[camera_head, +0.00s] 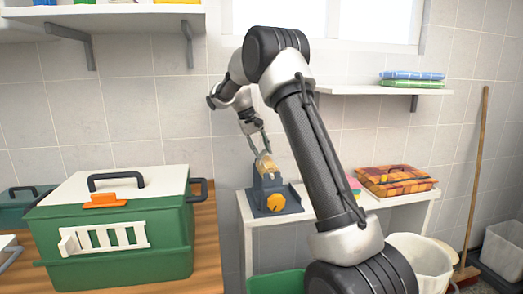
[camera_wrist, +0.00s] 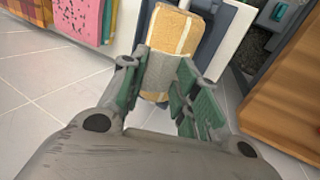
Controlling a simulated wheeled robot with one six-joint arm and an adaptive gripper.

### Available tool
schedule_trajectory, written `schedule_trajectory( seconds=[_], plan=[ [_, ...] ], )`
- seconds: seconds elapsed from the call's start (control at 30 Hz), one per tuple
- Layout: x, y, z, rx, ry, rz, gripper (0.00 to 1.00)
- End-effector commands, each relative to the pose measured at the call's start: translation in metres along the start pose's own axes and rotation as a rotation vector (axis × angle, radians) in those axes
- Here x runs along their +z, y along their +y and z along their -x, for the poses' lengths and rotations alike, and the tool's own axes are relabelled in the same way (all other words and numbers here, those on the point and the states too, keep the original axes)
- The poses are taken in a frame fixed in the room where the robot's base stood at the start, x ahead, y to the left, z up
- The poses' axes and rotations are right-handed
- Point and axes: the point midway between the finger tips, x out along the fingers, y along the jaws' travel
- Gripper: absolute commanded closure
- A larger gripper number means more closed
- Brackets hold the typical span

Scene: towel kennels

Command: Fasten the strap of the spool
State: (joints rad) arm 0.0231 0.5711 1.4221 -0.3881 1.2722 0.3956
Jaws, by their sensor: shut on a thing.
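A tan roll with pale stripes, which looks like the spool (camera_wrist: 178,30), sits between my fingers in the wrist view. A grey band (camera_wrist: 160,74), perhaps the strap, crosses its near end; I cannot tell whether it is fastened. My gripper (camera_wrist: 158,68) is shut on the roll, with a green-padded finger on each side. In the head view my gripper (camera_head: 256,145) points down at the tan roll (camera_head: 265,167), just above a blue-grey device (camera_head: 270,190) with an orange knob. I cannot tell whether the roll touches the device.
The device stands on a white table (camera_head: 247,215). A patterned orange case (camera_head: 397,181) lies to its right. A green carrier with a white top (camera_head: 120,235) stands on the wooden counter (camera_head: 207,250) at left. A wall shelf (camera_head: 375,90) holds folded towels. A broom (camera_head: 476,170) leans at right.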

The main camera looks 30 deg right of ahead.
Motion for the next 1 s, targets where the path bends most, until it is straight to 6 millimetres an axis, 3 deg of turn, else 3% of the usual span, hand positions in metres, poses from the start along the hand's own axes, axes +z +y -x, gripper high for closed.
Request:
schedule_trajectory(
  seconds=[0.37,1.0],
  plan=[
    [0.0,0.006,-0.004,-0.088,-0.001,-0.003,0.94],
    [0.0,0.022,-0.025,-0.536,-0.003,-0.004,0.94]
  ],
)
